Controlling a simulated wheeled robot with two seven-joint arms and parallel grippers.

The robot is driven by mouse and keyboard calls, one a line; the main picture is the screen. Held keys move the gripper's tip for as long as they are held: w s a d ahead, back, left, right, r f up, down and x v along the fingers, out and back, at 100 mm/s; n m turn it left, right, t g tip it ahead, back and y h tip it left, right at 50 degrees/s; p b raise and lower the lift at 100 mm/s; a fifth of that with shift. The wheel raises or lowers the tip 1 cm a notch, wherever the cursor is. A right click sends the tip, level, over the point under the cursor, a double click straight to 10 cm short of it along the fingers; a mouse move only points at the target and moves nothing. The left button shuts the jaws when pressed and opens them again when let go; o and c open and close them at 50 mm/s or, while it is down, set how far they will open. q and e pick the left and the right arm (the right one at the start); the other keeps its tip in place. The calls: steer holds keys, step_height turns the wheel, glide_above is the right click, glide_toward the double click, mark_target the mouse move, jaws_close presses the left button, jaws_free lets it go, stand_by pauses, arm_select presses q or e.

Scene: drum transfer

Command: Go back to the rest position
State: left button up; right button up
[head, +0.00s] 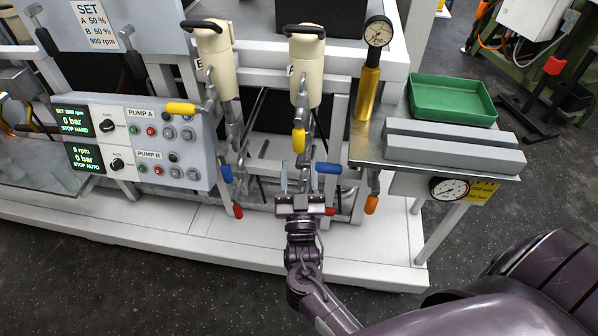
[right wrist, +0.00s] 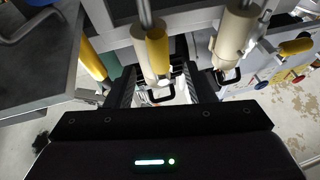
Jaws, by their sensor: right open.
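My right gripper (head: 298,182) is in front of the pump frame, between a red-tipped valve handle (head: 238,210) and a blue valve handle (head: 328,168). Its fingers point towards the pipework and stand apart with nothing between them. The gripper is below the yellow valve handle (head: 299,141) under the right cream pump (head: 305,68). The right wrist view shows the gripper's two dark fingers (right wrist: 163,88) apart, with a yellow handle (right wrist: 157,50) beyond them. I cannot tell whether the gripper touches any pipe. My left gripper is not in view.
A control panel (head: 148,142) with two green displays is at left. A side table (head: 362,149) at right carries a green tray (head: 453,97), grey blocks and a gauge on a yellow cylinder (head: 368,92). An orange handle (head: 371,204) hangs low. The dark floor in front is clear.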

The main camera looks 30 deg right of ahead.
steer(key=s+a+f+n+g+y+p, duration=0.1)
steer(key=s+f+n+g+y, duration=0.15)
steer(key=f, duration=0.75)
steer(key=s+a+f+n+g+y, duration=0.1)
steer(key=s+a+f+g+y, duration=0.15)
steer(key=f, duration=0.75)
steer(key=s+a+f+n+g+y+p, duration=0.1)
steer(key=s+f+n+g+y, duration=0.2)
steer(key=f, duration=0.7)
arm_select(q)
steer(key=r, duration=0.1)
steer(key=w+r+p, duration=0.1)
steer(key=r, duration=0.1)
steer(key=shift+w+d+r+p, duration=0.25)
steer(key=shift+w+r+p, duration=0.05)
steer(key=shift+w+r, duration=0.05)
arm_select(e)
steer(key=s+d+f+g, duration=0.1)
steer(key=s+f+g, duration=0.3)
steer(key=s, duration=0.6)
steer(key=s+d+f+g, duration=0.2)
steer(key=s+f+g, duration=0.1)
steer(key=s+f, duration=0.5)
steer(key=s+d+f+g+y, duration=0.1)
steer(key=s+f+g, duration=0.3)
steer(key=s, duration=1)
steer(key=shift+s+d+f+n+g, duration=0.25)
steer(key=shift+d+f+n+g, duration=0.15)
steer(key=shift+f, duration=0.55)
steer(key=shift+w+a, duration=0.1)
